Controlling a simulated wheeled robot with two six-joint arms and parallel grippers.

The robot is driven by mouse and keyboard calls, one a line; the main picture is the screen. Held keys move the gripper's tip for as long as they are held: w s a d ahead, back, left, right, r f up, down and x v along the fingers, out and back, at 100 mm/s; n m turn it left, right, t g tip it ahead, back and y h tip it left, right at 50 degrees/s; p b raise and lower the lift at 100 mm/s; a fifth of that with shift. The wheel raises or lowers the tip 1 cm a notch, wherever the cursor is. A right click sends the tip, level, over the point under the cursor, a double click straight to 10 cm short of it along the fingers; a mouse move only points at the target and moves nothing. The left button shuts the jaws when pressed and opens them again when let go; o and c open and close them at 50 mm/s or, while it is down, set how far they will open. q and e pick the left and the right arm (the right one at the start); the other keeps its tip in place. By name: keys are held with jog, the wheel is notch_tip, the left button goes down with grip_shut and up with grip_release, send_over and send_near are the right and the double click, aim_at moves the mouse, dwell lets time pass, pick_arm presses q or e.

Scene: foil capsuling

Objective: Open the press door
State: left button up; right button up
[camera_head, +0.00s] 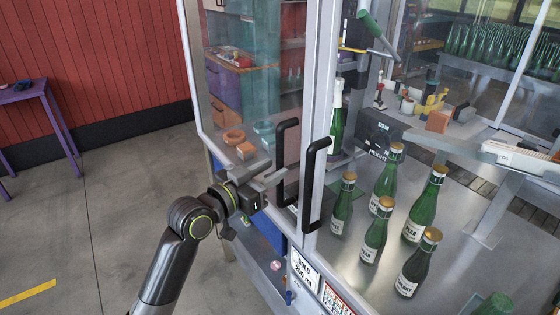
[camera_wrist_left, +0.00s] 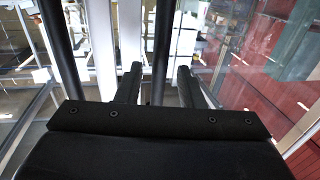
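The press is a cabinet with pale frames and clear panels. Its left door (camera_head: 255,75) carries a black upright handle (camera_head: 287,160). A second black handle (camera_head: 315,185) stands close to its right on the neighbouring frame. My left gripper (camera_head: 277,177) is open at the left handle. In the left wrist view a black bar (camera_wrist_left: 162,50) runs between the two spread fingers (camera_wrist_left: 158,85), with a gap on each side. The other bar (camera_wrist_left: 57,45) stands left of the fingers. The two handles are side by side; no clear gap between the doors shows. My right gripper is out of view.
Several green bottles (camera_head: 375,232) with gold caps stand at the right of the handles. A bottle with a white top (camera_head: 337,115) stands behind the frame. A purple table (camera_head: 35,95) is at the far left.

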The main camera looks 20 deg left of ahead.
pick_arm(q)
jog(key=shift+p+x, duration=0.3)
jog(key=shift+x, duration=1.4)
jog(key=shift+c, duration=0.4)
grip_shut()
